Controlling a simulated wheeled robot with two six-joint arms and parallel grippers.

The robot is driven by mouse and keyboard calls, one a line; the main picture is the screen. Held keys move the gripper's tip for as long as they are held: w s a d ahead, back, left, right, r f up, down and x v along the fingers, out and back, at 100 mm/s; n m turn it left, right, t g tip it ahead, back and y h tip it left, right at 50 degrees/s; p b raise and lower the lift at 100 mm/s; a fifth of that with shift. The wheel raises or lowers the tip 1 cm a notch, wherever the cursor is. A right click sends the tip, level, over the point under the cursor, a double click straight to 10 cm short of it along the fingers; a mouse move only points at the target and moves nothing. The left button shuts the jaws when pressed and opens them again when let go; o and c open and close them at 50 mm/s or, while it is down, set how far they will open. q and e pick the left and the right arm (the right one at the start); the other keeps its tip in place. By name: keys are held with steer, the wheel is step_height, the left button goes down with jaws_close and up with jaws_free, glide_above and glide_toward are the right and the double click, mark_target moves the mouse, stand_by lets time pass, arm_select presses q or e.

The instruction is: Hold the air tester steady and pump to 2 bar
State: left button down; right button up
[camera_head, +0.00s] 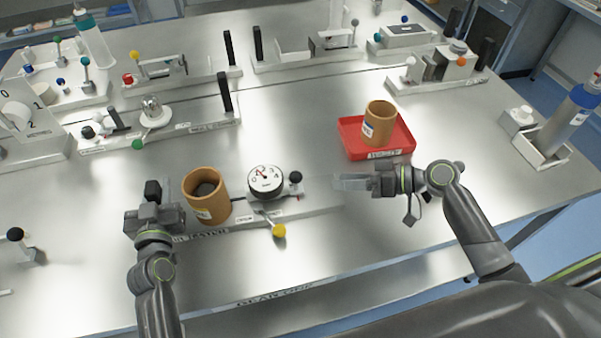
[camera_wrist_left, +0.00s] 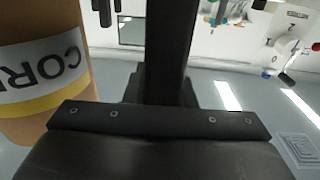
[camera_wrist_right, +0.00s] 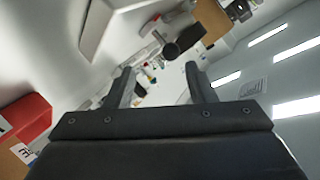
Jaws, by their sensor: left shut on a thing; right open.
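The air tester is a low grey base (camera_head: 318,209) near the table's front, carrying a round white dial gauge (camera_head: 266,179), a yellow-knobbed lever (camera_head: 279,230) and a black knob (camera_head: 295,177). A brown cardboard core (camera_head: 206,196) stands at its left part. My left gripper (camera_head: 153,205) is shut on a black upright handle (camera_head: 153,190) at the tester's left end; the dark post (camera_wrist_left: 172,50) fills the middle of the left wrist view. My right gripper (camera_head: 345,183) is open and empty, just right of the black knob, apart from it. The needle reading is too small to tell.
A red tray (camera_head: 348,139) with another brown core (camera_head: 379,124) lies behind my right gripper. Several other fixtures (camera_head: 155,120) line the table's back. A blue bottle (camera_head: 574,112) stands in a holder at the right. The table front left of centre is mostly clear.

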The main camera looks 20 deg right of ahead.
mark_target(296, 181)
steer(key=w+d+r+n+g, duration=0.2)
steer(key=w+r+n+g, duration=0.15)
steer(key=n, duration=0.55)
steer(key=shift+g+y, duration=0.3)
steer(key=shift+g, duration=0.15)
steer(key=x, duration=1.2)
steer(key=shift+s+a+r, duration=0.1)
steer(key=shift+s+r, duration=0.05)
steer(key=shift+s, duration=0.1)
jaws_close()
